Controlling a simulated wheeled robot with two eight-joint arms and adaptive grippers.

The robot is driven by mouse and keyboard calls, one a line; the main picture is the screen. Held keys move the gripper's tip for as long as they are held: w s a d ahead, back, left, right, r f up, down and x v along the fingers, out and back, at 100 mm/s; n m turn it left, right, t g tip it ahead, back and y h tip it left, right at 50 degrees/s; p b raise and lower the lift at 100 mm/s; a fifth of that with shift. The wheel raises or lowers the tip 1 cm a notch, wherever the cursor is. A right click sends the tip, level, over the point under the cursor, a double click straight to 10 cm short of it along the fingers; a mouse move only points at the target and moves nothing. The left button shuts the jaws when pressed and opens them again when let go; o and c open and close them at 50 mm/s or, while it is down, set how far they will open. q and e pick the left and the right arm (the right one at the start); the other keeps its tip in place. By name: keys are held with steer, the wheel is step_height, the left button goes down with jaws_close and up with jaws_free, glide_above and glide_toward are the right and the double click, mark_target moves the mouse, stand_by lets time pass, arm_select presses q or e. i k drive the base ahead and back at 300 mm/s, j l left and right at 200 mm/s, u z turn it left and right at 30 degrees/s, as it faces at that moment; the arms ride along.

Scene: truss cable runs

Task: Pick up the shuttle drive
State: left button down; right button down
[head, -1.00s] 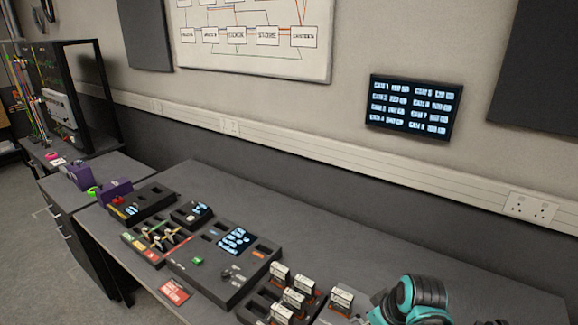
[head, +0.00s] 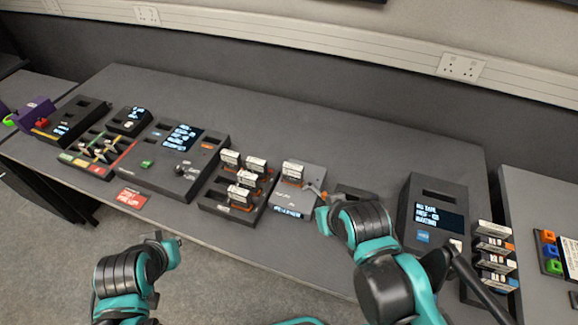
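Several small drives with white labelled faces stand in view. Some sit in a black slotted rack (head: 212,202); one labelled drive (head: 291,171) stands in a light grey dock (head: 290,200) with a lit display. I cannot read which one is the shuttle drive. My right gripper (head: 316,193) is just right of the grey dock, beside that drive; its fingers are small and partly hidden, so I cannot tell if they are open. My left gripper (head: 168,240) is in front of the bench's front edge, apart from everything; its fingers are unclear.
A black console (head: 178,150) with displays stands left of the rack. A black tape unit (head: 437,210) stands at the right, with a rack of labelled cartridges (head: 494,250) beside it. The bench's back strip (head: 330,135) is clear. A red card (head: 133,197) lies at the front.

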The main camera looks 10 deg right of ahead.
mark_target(293, 175)
steer(key=z, duration=0.5)
steer(key=i+j+z, duration=0.1)
steer(key=z, duration=0.35)
steer(key=j+z, duration=0.2)
steer(key=z, duration=0.3)
steer(key=j+z, duration=0.1)
steer(key=z, duration=0.35)
steer(key=j+z, duration=0.1)
steer(key=j, duration=0.55)
steer(key=i, duration=0.05)
